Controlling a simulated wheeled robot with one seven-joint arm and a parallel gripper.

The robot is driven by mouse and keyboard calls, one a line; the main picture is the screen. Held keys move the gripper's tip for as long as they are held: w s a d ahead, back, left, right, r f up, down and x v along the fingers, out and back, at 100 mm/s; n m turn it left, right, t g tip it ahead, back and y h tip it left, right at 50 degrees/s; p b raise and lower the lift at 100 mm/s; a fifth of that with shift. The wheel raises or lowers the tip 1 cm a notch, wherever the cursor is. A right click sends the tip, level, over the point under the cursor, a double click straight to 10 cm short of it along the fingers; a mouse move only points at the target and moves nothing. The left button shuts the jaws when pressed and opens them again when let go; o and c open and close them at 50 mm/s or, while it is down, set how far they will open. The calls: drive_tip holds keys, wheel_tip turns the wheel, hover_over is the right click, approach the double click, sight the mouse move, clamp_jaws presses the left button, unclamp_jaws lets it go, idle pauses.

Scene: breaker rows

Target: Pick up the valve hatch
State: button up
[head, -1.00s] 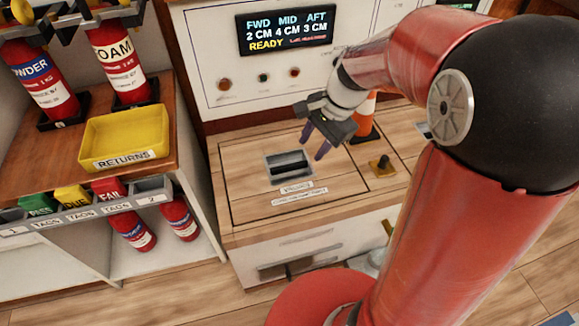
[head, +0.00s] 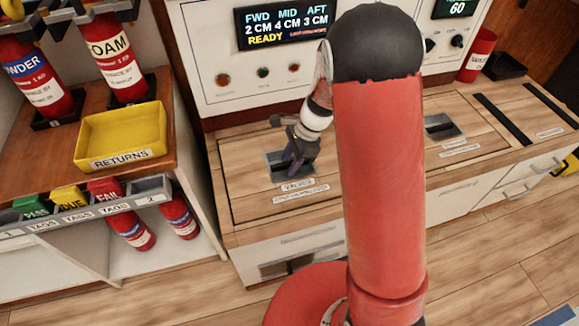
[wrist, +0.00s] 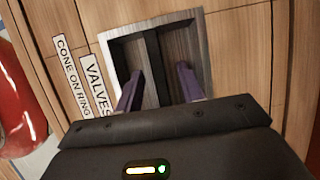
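The valve hatch (head: 238,170) is a wooden panel in the counter top, lying flat, with a recessed metal pull and a "VALVES" label. It also shows in the wrist view (wrist: 240,55), where a dark bar (wrist: 152,65) crosses the recess. My gripper (head: 292,164) points down at the recess. In the wrist view my gripper (wrist: 158,88) is open, its two purple fingers on either side of the bar with gaps showing. How deep the fingertips reach is hard to tell. My arm hides the hatch's right part in the head view.
A yellow returns tray (head: 120,135) stands on the shelf at left, near fire extinguishers (head: 118,60). A second recessed pull (head: 441,126) lies right of my arm. A control panel (head: 260,60) rises behind the counter. A red cup (head: 477,55) stands at the back right.

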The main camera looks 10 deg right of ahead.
drive_tip(key=shift+a+f, duration=0.2)
drive_tip(key=shift+f, duration=0.25)
drive_tip(key=shift+f, duration=0.25)
clamp_jaws()
drive_tip(key=shift+r, duration=0.1)
idle(1.3)
